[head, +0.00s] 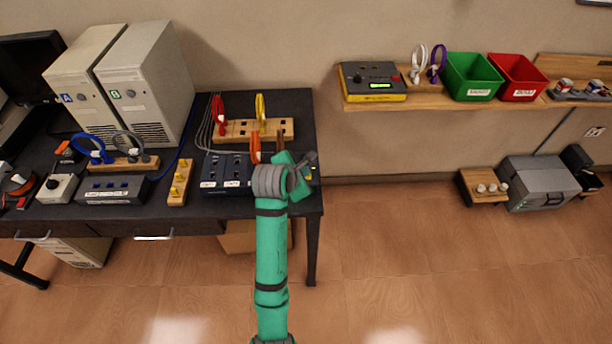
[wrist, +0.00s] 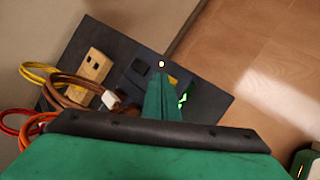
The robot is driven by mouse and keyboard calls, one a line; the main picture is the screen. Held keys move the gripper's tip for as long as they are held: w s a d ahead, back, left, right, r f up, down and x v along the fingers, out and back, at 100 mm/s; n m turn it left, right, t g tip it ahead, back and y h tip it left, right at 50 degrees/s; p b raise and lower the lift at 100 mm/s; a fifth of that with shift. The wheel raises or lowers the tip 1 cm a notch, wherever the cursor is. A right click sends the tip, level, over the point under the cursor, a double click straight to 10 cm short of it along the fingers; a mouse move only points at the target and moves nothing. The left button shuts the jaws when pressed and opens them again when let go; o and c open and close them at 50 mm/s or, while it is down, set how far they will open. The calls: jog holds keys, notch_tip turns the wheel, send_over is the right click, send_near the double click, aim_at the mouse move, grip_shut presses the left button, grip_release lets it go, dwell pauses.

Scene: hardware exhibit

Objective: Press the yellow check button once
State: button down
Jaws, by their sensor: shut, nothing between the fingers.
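My gripper (head: 308,160) is shut and empty, over the right end of the dark table (head: 262,98). In the wrist view its green fingers (wrist: 161,76) point at a dark panel on the table. A small bright pale-yellow spot (wrist: 161,64) sits just beyond the fingertips; it may be the yellow check button, but I cannot tell for sure, nor whether the fingers touch it. A green lit mark (wrist: 185,98) shows beside the fingers. In the head view my arm and gripper hide most of this area.
A dark switch box (head: 226,172) stands left of my gripper. A wooden block (head: 232,130) with red and yellow cable loops lies behind. A yellow-based tester (head: 378,96) and green (head: 470,78) and red (head: 517,78) bins stand on the wall shelf.

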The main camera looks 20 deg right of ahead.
jog(key=shift+f, duration=0.4)
dwell(0.3)
jog(key=shift+r, duration=0.85)
jog(key=shift+r, duration=2.5)
